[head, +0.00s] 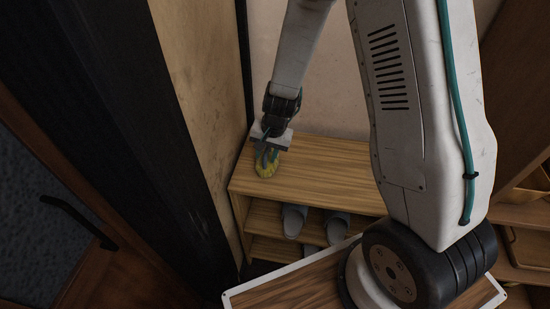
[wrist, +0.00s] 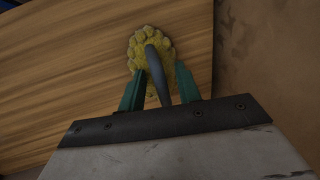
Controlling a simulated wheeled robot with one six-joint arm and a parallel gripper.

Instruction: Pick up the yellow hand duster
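The yellow hand duster (head: 268,168) lies on top of the wooden shelf unit, near its left end. In the wrist view the duster's fluffy yellow head (wrist: 138,48) shows with a dark grey handle (wrist: 156,68) running back toward my gripper. My gripper (wrist: 163,72) has its two green fingers on either side of the handle, with visible space between them. In the head view my gripper (head: 266,155) is above the duster and hides part of it. The rear end of the handle reaches the gripper's palm in the picture; whether anything touches is unclear.
The wooden shelf unit (head: 325,170) has a clear top to the right of the duster. Grey slippers (head: 294,220) sit on a shelf below. A wall and dark post (head: 245,60) stand close at the left. A dark door with a handle (head: 80,222) is at far left.

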